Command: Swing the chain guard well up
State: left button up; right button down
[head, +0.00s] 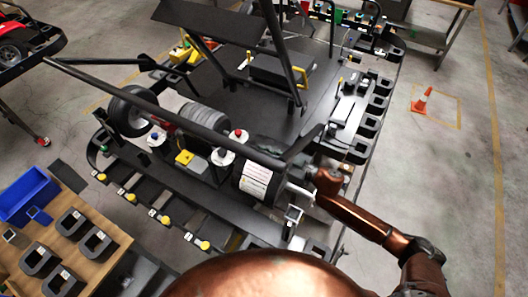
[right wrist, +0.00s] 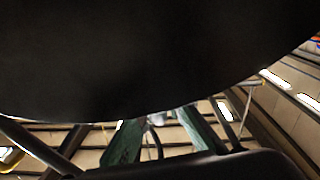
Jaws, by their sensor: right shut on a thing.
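The kart stand (head: 185,190) fills the middle of the head view. My right gripper (head: 296,188) reaches in from the right and is shut at the near right end of the kart's rear, beside a black rounded part with a white label (head: 258,180). A dark flat piece (head: 300,144), which looks like the chain guard, slants up just behind that part. The grasp itself is too small to make out. In the right wrist view a large black curved surface (right wrist: 140,60) covers the upper half and hides most of the scene. My left gripper is out of view.
A long dark bar (head: 150,105) crosses above the kart's rear. A workbench with a blue bin (head: 28,195) and dark holders stands at lower left. Black trays (head: 370,110) line the stand's right side. An orange cone (head: 421,100) stands on open floor to the right.

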dwell(0.4)
jog(key=w+r+p, duration=0.1)
jog(key=w+d+r+m+p, duration=0.1)
jog(key=p, duration=0.1)
jog(key=w+d+r+m+p, duration=0.1)
jog(key=shift+w+d+r+p, duration=0.25)
jog(key=shift+w+r+p, duration=0.05)
jog(key=shift+w, duration=0.05)
jog(key=shift+w+d+m, duration=0.1)
jog(key=shift+w+m, duration=0.05)
jog(key=shift+m, duration=0.25)
jog(key=c, duration=2)
grip_release()
jog(key=shift+c, duration=0.2)
jog(key=v, duration=1.2)
jog(key=shift+f, duration=0.15)
